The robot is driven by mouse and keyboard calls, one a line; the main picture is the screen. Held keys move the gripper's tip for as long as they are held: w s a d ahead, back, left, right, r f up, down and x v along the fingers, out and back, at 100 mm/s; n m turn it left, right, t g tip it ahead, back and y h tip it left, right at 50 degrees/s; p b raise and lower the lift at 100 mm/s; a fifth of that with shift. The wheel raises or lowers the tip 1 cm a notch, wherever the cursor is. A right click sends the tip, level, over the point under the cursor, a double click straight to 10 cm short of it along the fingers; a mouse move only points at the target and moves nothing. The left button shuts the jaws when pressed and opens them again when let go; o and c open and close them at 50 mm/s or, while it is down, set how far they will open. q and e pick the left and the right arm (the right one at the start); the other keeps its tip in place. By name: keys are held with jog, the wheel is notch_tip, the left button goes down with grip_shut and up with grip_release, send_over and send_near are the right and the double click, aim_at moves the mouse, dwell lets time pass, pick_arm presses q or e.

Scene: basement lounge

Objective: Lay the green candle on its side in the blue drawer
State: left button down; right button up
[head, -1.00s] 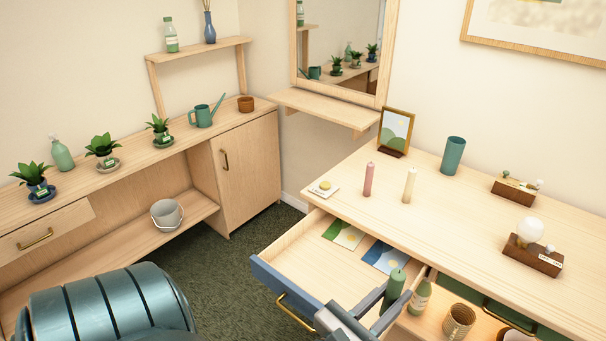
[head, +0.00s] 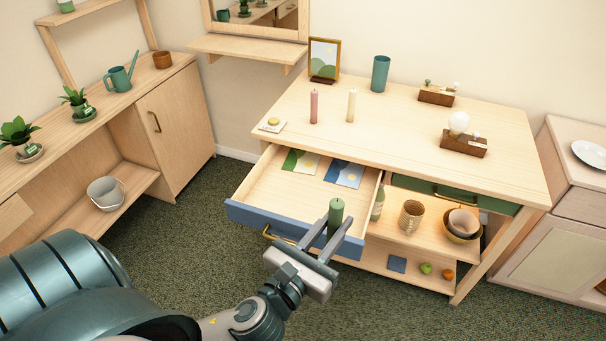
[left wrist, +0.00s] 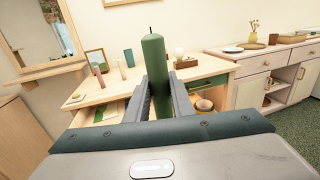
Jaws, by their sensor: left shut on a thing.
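The green candle (head: 336,212) is upright between the fingers of my left gripper (head: 332,238), which is shut on it. It also shows in the left wrist view (left wrist: 155,65), with its wick at the top. In the head view the candle is at the front right corner of the open blue drawer (head: 262,216), near its front edge; I cannot tell its exact height above it. The drawer is pulled out of the desk and holds a green card (head: 300,161) and a blue card (head: 344,173) at its back. My right gripper is not in view.
On the desk (head: 390,130) stand a pink candle (head: 314,106), a cream candle (head: 351,105), a picture frame (head: 324,60) and a teal cup (head: 380,73). A green drawer (head: 455,193) is right of the blue one. A bottle (head: 378,204) and woven cup (head: 411,216) stand on the shelf below.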

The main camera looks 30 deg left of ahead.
pick_arm(q)
jog(key=w+a+f+n+g+y+p, duration=0.3)
jog(key=w+a+n+g+p, duration=0.25)
jog(key=w+a, duration=0.45)
jog(key=w+a+f+n+g+y+p, duration=0.25)
jog(key=w+a+n+g+p, duration=0.35)
jog(key=a, duration=0.7)
jog(key=w+d+f+n+g+h+p, duration=0.1)
jog(key=w+f+n+h+p, duration=0.3)
jog(key=f+n, duration=0.4)
jog(key=shift+w+d+f+n, duration=0.3)
jog(key=shift+w+f+n, duration=0.15)
jog(key=shift+n, duration=0.2)
jog(key=shift+f, duration=0.1)
